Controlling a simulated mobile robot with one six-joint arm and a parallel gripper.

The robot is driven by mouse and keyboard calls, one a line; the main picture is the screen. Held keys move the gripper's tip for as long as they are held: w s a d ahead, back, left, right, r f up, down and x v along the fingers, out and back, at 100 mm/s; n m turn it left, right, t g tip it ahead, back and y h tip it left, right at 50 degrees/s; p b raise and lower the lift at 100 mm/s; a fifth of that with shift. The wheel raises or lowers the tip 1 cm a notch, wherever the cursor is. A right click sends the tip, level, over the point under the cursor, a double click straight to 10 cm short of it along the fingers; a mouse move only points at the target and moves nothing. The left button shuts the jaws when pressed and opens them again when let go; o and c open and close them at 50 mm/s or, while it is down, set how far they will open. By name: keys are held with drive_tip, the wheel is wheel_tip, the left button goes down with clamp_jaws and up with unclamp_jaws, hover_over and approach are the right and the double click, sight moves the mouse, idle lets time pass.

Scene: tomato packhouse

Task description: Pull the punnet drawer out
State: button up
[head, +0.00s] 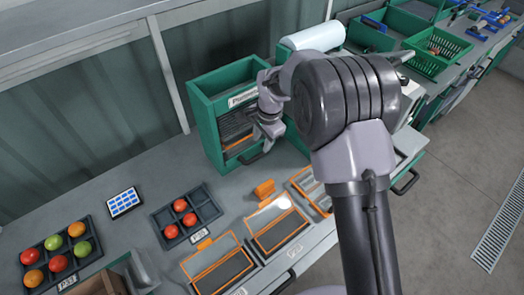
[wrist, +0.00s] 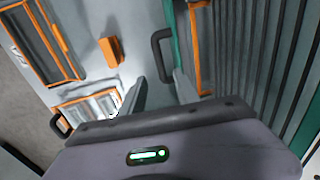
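The punnet drawer is the dark ribbed, orange-edged unit (head: 236,127) inside a green cabinet (head: 205,120) with a label reading "Punnets". Its black bar handle (wrist: 157,55) shows in the wrist view, just ahead of the gap between my fingers; part of it also shows in the head view (head: 258,153). The drawer's ribbed body (wrist: 245,50) fills the right of the wrist view. My gripper (wrist: 161,82) is open, with its two grey fingers apart and nothing visibly held. In the head view my arm covers the cabinet's right side. I cannot tell whether a finger touches the handle.
An orange block (wrist: 110,50) stands on the grey bench near the cabinet. Orange-framed trays (head: 218,264) lie at the bench front. A dark tray (head: 187,216) with red tomatoes, a tablet (head: 124,202) and a fuller tomato tray (head: 58,253) are to the left.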

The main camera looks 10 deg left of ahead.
sight(259, 155)
drive_tip(key=f, duration=0.2)
drive_tip(key=f+b, duration=0.1)
drive_tip(key=f, duration=0.2)
drive_tip(key=w+a+f, duration=0.1)
drive_tip(key=f, duration=0.2)
drive_tip(key=shift+w+f, duration=0.1)
drive_tip(key=shift+f, duration=0.05)
drive_tip(key=shift+c, duration=0.2)
clamp_jaws()
idle(0.9)
